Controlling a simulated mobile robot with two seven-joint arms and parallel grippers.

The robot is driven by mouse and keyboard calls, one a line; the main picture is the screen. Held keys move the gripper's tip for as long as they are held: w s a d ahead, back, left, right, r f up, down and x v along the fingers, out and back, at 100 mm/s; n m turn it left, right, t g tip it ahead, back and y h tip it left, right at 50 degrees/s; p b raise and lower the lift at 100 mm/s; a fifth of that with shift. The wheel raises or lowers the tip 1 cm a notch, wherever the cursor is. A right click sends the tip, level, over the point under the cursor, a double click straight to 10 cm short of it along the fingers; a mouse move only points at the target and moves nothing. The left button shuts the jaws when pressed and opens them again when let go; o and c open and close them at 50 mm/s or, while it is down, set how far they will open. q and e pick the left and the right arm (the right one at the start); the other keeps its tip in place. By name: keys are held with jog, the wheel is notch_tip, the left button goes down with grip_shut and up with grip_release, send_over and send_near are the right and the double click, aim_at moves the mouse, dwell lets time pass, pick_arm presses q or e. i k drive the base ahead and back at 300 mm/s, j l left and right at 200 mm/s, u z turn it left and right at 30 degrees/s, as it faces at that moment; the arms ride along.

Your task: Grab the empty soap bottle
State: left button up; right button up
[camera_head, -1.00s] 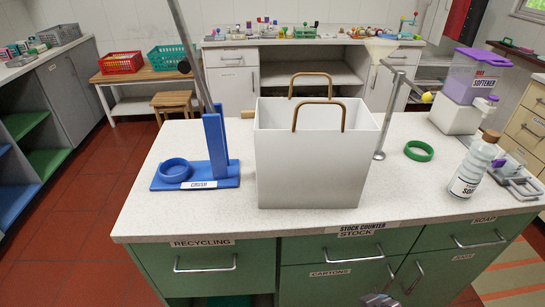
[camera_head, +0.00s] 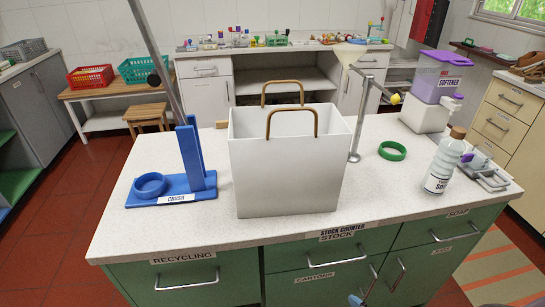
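The soap bottle (camera_head: 442,165) stands upright at the right of the stock counter (camera_head: 400,203). It is clear and pale, with a brown cap and a white label reading "SOAP" under a smaller word that is hard to read. It looks empty. No gripper is near it. A small grey and blue piece (camera_head: 362,298) shows at the bottom edge, in front of the cabinet doors. It may be the tip of my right gripper, mostly cut off by the frame. My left gripper is out of view.
A white bag (camera_head: 288,172) with brown handles stands mid-counter. A blue crusher (camera_head: 190,185) is left of it. A green ring (camera_head: 393,151), a purple softener dispenser (camera_head: 437,85) and a metal tray (camera_head: 487,178) surround the bottle. Bare counter lies between bag and bottle.

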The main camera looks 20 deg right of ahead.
aim_at(437, 176)
jog(key=z, duration=1.9)
jog(key=i+l, duration=0.2)
jog(key=l, duration=0.15)
jog(key=i+l+u, duration=0.2)
jog(key=l, duration=0.15)
jog(key=i+l+u, duration=0.1)
jog(key=l+u, duration=0.15)
jog(key=l, duration=0.1)
